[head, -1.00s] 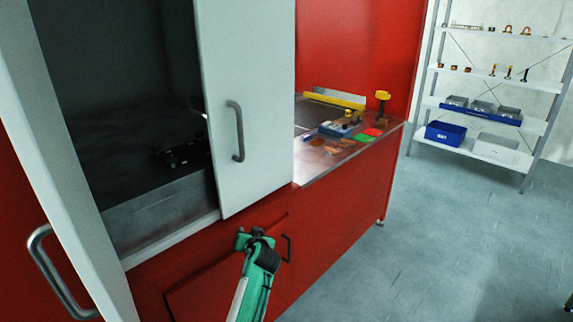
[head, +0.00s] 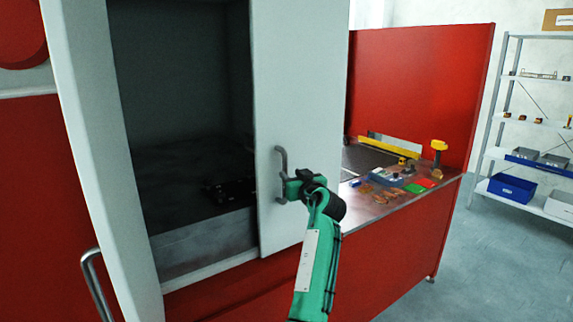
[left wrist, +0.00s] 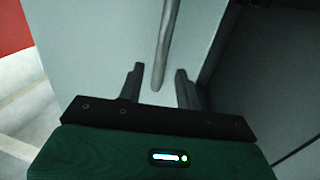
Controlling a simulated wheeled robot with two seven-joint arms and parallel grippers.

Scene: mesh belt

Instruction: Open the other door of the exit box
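The exit box (head: 190,281) has a dark open interior with a black part (head: 232,190) inside. Its left door (head: 95,130) stands swung outward, with a metal handle (head: 97,285) at its lower part. The other door (head: 305,90) is a pale panel across the right of the opening, with a grey bar handle (head: 279,160). My left gripper (head: 287,188) is at the lower end of that handle. In the left wrist view the gripper (left wrist: 159,72) is open, with the handle (left wrist: 164,45) between its fingers and gaps on both sides. My right gripper is out of view.
Right of the box is a metal worktop (head: 400,205) with a yellow bar (head: 388,145), a yellow-topped device (head: 438,150) and several small parts. A shelf rack (head: 500,100) with a blue bin (head: 511,188) stands at the far right. Grey floor is clear before it.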

